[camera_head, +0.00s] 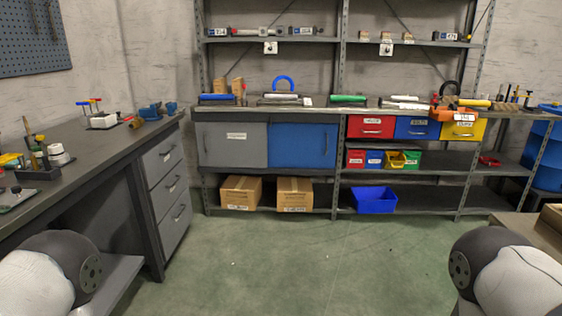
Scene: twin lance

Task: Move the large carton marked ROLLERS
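Two brown cartons stand on the bottom shelf of the rack across the room. The left carton (241,190) and the right carton (294,193) each have a white label low on the front. The labels are too small to read, so I cannot tell which one is marked ROLLERS. Part of another brown box (552,217) shows at the right edge on a table, also with no readable marking. My arms show only as rounded links in the two lower corners. Neither gripper is in view, and both cartons are well away from me.
A grey workbench (95,150) with drawers runs along the left. A blue bin (374,200) sits on the bottom shelf right of the cartons. A brown-topped table (530,232) stands at the lower right. The green floor (285,265) between is clear.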

